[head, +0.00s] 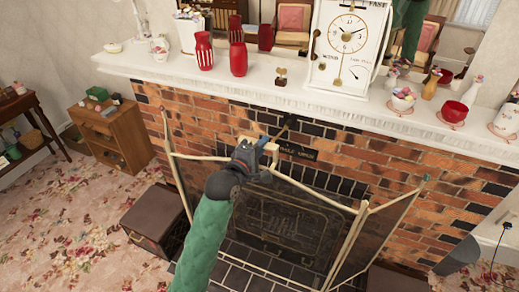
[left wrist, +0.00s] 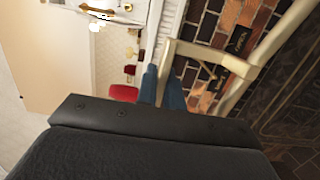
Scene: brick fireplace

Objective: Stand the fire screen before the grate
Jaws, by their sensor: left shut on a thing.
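The fire screen (head: 362,211) has a cream frame and dark see-through mesh panels, with side wings angled outward. It is upright in front of the dark grate (head: 273,222), which shows through the mesh. My left gripper (head: 263,144) is shut on the cream handle at the screen's top middle. My right gripper is not in view.
The white mantel (head: 300,108) overhangs the screen, bearing red vases (head: 238,55), a clock (head: 348,42) and cups. A brown box (head: 155,215) stands close left of the screen. A wooden cabinet (head: 112,135) is farther left. Flowered carpet (head: 75,215) lies open at left.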

